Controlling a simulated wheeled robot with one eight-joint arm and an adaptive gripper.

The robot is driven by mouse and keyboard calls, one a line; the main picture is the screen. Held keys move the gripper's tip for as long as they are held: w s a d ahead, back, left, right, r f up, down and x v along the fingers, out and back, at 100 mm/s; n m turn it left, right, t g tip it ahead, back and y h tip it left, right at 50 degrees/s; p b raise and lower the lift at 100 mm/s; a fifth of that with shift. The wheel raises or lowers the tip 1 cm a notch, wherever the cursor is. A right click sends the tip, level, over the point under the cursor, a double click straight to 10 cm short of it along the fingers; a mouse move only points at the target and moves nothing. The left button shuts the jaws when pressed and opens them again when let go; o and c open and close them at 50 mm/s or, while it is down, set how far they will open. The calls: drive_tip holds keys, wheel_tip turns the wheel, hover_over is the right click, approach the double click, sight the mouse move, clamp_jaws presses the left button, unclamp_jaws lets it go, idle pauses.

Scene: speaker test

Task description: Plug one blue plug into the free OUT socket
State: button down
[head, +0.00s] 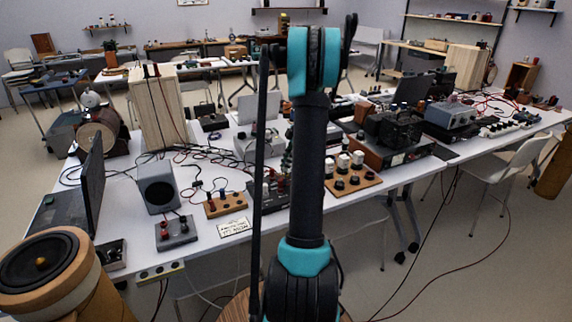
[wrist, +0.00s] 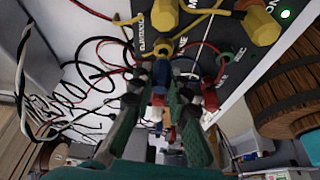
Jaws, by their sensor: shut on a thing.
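In the wrist view my gripper (wrist: 161,85) is shut on a blue plug (wrist: 160,72), which sits between the dark green fingers, close in front of a dark socket panel (wrist: 213,35). The fingers hide part of the plug, and I cannot tell whether its tip touches a socket. Yellow plugs (wrist: 258,25) stand in the panel's upper part, and a red plug (wrist: 209,95) is beside the right finger. Which socket is the free OUT one is not readable. In the head view my arm hides the gripper.
Black and red cables hang left of the fingers in the wrist view. A brown wooden cylinder (wrist: 285,95) stands close on the right. In the head view, a grey speaker (head: 157,187), a wooden terminal board (head: 352,180) and several devices crowd the white table (head: 118,200).

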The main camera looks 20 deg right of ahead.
drive_tip(key=shift+f, duration=0.85)
idle(0.6)
drive_tip(key=c, duration=1.4)
unclamp_jaws()
drive_tip(key=shift+r, duration=0.15)
drive_tip(key=shift+r, duration=3.6)
drive_tip(key=shift+a, duration=0.1)
drive_tip(key=s+a+m+t+h, duration=0.1)
drive_tip(key=s+a+m+h, duration=0.2)
drive_tip(key=s+a+m, duration=0.8)
drive_tip(key=s+a+f+m+t, duration=0.1)
drive_tip(key=s+a+f+m, duration=0.1)
drive_tip(key=s+a, duration=0.4)
drive_tip(key=s+a+f+m+t+h, duration=0.1)
drive_tip(key=s+a+f+m, duration=0.2)
drive_tip(key=s, duration=0.8)
wheel_tip(320, 180, down, 2)
drive_tip(key=a, duration=0.2)
drive_tip(key=shift+s+a+f+t, duration=0.2)
drive_tip(key=shift+a+t, duration=0.1)
drive_tip(key=shift+a, duration=0.1)
